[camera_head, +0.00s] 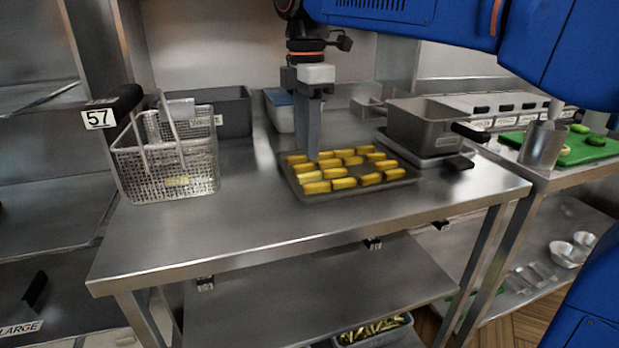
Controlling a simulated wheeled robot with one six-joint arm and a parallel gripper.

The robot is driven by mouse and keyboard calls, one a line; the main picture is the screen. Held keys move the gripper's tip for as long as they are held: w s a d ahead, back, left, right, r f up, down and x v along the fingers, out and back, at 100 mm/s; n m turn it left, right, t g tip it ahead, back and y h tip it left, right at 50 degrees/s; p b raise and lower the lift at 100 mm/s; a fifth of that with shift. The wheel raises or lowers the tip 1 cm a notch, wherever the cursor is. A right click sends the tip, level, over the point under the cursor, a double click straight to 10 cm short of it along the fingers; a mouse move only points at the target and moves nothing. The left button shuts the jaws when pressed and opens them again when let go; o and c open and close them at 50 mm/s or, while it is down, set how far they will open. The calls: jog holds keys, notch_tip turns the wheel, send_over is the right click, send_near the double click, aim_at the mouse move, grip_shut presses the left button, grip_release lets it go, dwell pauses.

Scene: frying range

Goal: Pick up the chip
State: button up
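Several yellow chips (344,183) lie in rows on a dark flat tray (315,197) on the steel table. My gripper (313,155) points straight down over the back left part of the tray. Its fingertips are at or just above the chips in the back row, near a chip (298,159). The fingers look close together from this angle, and I cannot tell whether a chip is between them. The fingers hide part of the back row.
A wire fry basket (168,165) stands left of the tray, with something yellow inside. A metal pan (432,122) stands to the right, behind the tray. The table's front (230,225) is clear.

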aim_at(309, 174)
jog(key=shift+d+f, duration=0.15)
jog(key=shift+f, duration=1.45)
jog(key=shift+d+f, duration=0.15)
jog(key=shift+f, duration=1.4)
grip_shut()
